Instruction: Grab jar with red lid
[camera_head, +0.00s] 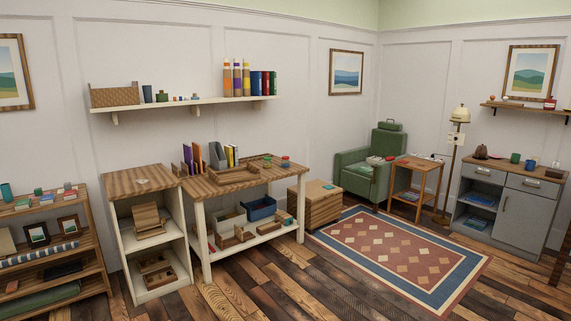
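No jar with a red lid can be made out for certain at this distance. A small red-topped item (285,158) stands near the back right corner of the wooden worktable (237,177), beside a small green item (284,165). Another small red item (549,103) sits on the wall shelf (525,108) at the far right. Both red items are too small to tell whether they are jars. Neither of my grippers is in view.
A low shelf unit (52,252) and a white cabinet (150,230) stand left of the worktable. A wooden chest (315,206), green armchair (357,172), side table (416,181) and grey cabinet (523,205) line the right. The patterned rug (400,254) and plank floor in front are clear.

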